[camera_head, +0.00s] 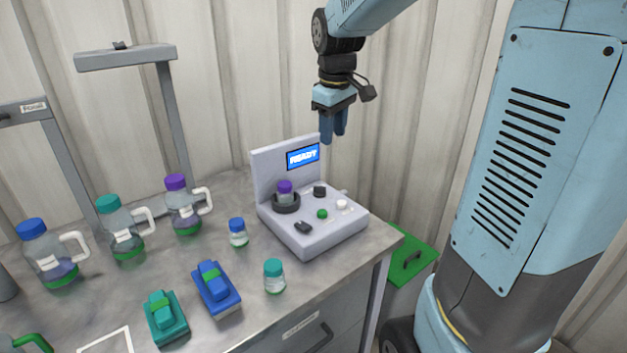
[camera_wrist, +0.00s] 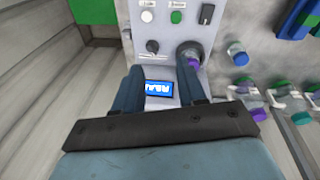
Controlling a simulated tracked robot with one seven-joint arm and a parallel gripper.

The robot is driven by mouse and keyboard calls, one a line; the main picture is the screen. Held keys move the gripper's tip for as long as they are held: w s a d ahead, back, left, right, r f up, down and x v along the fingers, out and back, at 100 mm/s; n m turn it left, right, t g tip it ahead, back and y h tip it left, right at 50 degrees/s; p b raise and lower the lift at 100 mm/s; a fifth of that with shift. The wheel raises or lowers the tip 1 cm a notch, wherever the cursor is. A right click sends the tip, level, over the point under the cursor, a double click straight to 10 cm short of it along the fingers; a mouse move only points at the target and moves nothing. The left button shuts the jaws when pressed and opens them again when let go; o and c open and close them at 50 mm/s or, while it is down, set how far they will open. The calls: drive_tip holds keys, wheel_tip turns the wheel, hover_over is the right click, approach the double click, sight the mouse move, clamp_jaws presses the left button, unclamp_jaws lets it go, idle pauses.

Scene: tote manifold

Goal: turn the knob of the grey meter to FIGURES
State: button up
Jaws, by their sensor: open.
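The grey meter (camera_head: 312,235) stands on the bench's right end, its upright back panel carrying a blue screen (camera_head: 303,156) reading READY. Its black knob (camera_head: 319,190) sits on the deck near the panel and shows in the wrist view (camera_wrist: 152,46). The knob's setting and labels are too small to read. A vial with a purple cap (camera_head: 285,187) stands in the meter's dark round well. My gripper (camera_head: 333,138) is open and empty, pointing down, above and apart from the meter. In the wrist view my fingers (camera_wrist: 160,68) flank the screen.
The deck also has a green button (camera_head: 322,214), a white button (camera_head: 341,204) and a black switch (camera_head: 303,227). Vials, handled bottles (camera_head: 122,228) and blue and teal blocks (camera_head: 216,290) stand to the left. A corrugated wall (camera_head: 230,80) rises behind.

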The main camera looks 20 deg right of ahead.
sight(320, 190)
drive_tip(key=w+f+n+g, duration=0.2)
drive_tip(key=w+f+n, duration=0.2)
drive_tip(key=w+f, duration=0.5)
drive_tip(key=f, duration=0.4)
drive_tip(key=w+f, duration=0.1)
drive_tip(key=f, duration=0.3)
drive_tip(key=w+f, duration=0.1)
drive_tip(key=f, duration=0.3)
drive_tip(key=shift+w+d, duration=0.15)
drive_tip(key=shift+d, duration=0.05)
clamp_jaws()
drive_tip(key=shift+r, duration=0.1)
